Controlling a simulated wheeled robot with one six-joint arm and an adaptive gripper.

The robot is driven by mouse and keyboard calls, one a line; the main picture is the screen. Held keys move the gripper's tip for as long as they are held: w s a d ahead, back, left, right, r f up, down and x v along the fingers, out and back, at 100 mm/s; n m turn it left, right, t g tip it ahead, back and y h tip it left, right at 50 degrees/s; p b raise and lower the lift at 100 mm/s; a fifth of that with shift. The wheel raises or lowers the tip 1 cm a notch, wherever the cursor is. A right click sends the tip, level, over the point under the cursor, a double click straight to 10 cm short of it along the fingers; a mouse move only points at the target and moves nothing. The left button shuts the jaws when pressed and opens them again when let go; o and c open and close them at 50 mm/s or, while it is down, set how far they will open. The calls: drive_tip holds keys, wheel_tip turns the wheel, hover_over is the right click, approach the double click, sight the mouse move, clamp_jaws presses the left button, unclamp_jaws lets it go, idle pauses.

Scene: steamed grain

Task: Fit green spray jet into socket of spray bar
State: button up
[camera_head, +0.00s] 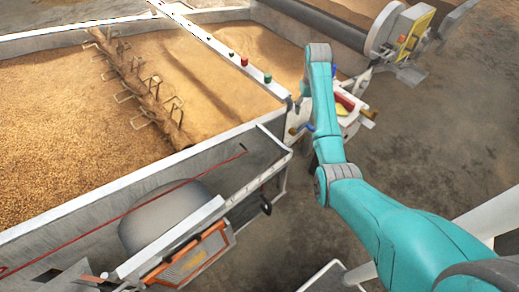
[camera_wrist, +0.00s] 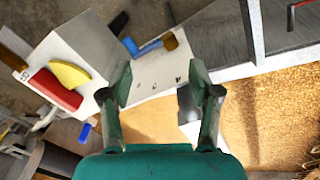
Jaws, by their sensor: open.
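The spray bar (camera_head: 215,48) is a long pale bar across the grain bed in the head view. Small coloured jets stand on it, among them a red one (camera_head: 244,61) and a green one (camera_head: 267,78) near its right end. I cannot tell which socket is empty. My gripper (camera_wrist: 160,80) is open and empty in the wrist view, over a white surface with small dark marks. No green jet shows clearly between the fingers. In the head view my gripper is mostly hidden by my arm, near the bin's right corner.
A white box carries a red piece (camera_wrist: 55,88) and a yellow piece (camera_wrist: 68,75); blue (camera_wrist: 130,45) and brown (camera_wrist: 171,40) parts are close by. A grain bin with metal walls (camera_head: 150,170) and a rake shaft (camera_head: 135,80) fills the left. Bare floor lies right.

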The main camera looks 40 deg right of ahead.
drive_tip(key=a+f+n, duration=0.1)
drive_tip(key=a+f, duration=0.4)
drive_tip(key=a, duration=0.6)
drive_tip(key=a+f+n, duration=0.1)
drive_tip(key=a+f, duration=0.4)
drive_tip(key=a, duration=0.5)
drive_tip(key=shift+w+a+n, duration=0.3)
drive_tip(key=shift+a, duration=0.05)
drive_tip(key=shift+a+f, duration=0.1)
drive_tip(key=shift+f, duration=0.05)
